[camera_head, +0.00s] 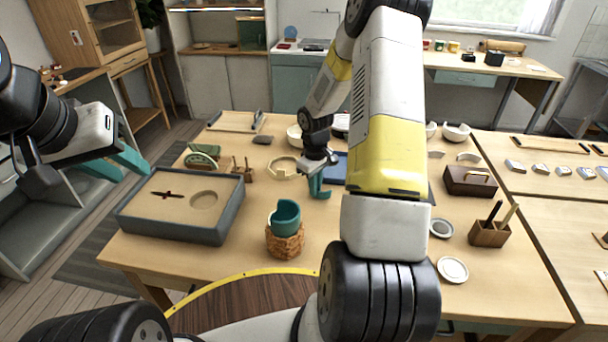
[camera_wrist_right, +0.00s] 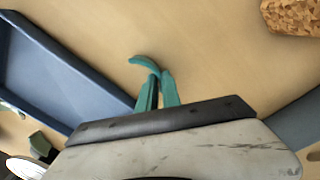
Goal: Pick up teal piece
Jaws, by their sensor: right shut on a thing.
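My right gripper (camera_head: 320,192) is over the middle of the table, beside the blue tray (camera_head: 340,168). In the right wrist view, my right gripper (camera_wrist_right: 158,90) has its teal fingers nearly together, shut on a curved teal piece (camera_wrist_right: 143,61) at their tips. The fingers are a similar teal, so the piece is hard to tell apart in the head view. A broken teal cup (camera_head: 286,214) sits in a woven-looking cork ring (camera_head: 285,243) nearer the front. My left gripper (camera_head: 130,170) is open and empty, above and left of the grey-rimmed box.
The grey-rimmed sand box (camera_head: 165,225) stands at the table's left. A holder with tools (camera_head: 490,232) and small white dishes (camera_head: 453,269) are at the right. In the right wrist view, the tray's wall (camera_wrist_right: 85,85) is left of the fingers and cork (camera_wrist_right: 292,16) is upper right.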

